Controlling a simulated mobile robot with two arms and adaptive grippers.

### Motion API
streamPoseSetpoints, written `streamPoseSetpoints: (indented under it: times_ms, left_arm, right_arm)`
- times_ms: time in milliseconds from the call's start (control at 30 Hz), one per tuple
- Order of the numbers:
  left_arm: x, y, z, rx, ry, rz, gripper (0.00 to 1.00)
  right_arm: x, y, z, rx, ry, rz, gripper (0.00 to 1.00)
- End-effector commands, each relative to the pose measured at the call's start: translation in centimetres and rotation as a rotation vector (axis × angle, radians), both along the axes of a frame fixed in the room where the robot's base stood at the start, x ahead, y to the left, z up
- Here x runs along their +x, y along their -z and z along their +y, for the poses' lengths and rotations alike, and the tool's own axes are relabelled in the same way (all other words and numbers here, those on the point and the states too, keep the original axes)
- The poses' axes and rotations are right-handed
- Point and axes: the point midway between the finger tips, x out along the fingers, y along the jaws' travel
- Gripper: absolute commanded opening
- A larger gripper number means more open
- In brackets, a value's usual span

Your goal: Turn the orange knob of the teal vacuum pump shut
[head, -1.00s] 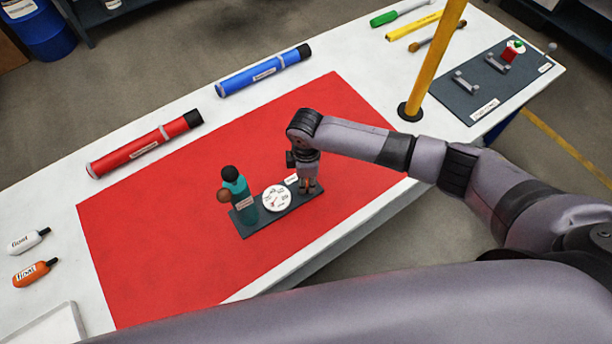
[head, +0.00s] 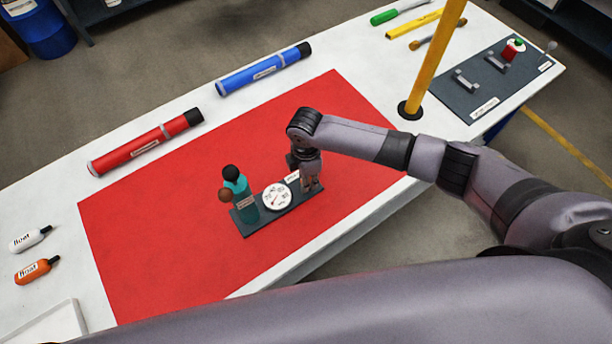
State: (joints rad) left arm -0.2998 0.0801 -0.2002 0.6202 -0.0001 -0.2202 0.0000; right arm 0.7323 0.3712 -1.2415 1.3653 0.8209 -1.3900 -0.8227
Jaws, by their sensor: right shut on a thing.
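The teal vacuum pump (head: 245,205) stands upright at the left end of a dark base plate (head: 268,226) on the red mat (head: 200,250). It has a black top and a brown ball-like part at its side. A round white gauge (head: 278,196) sits in the middle of the plate. My right gripper (head: 313,188) points down at the plate's right end, beside a small white label. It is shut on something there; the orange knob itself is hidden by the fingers. My left gripper is not in view.
A red tube (head: 145,144) and a blue tube (head: 262,70) lie behind the mat. Two small bottles lie at left, near a white tray (head: 50,325). A yellow post (head: 432,60) rises behind my right arm. A dark panel (head: 480,90) lies at far right.

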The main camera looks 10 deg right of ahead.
Motion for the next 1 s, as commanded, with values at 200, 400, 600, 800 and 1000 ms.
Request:
streamPoseSetpoints:
  times_ms: [200,400,600,800,1000]
  left_arm:
    - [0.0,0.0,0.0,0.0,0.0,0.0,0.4]
    - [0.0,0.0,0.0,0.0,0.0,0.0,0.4]
    - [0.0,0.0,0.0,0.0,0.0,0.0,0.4]
    - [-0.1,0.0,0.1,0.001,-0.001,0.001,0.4]
    - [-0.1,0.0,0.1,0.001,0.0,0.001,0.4]
  right_arm:
    - [0.0,0.0,0.0,0.001,0.0,0.0,0.35]
    - [0.0,0.0,0.0,0.0,0.001,0.0,0.48]
    - [0.0,0.0,0.0,0.0,0.001,0.0,0.48]
    - [0.1,-0.9,0.0,0.001,0.002,-0.002,0.48]
    - [0.2,-4.7,0.0,0.002,0.0,-0.005,0.48]
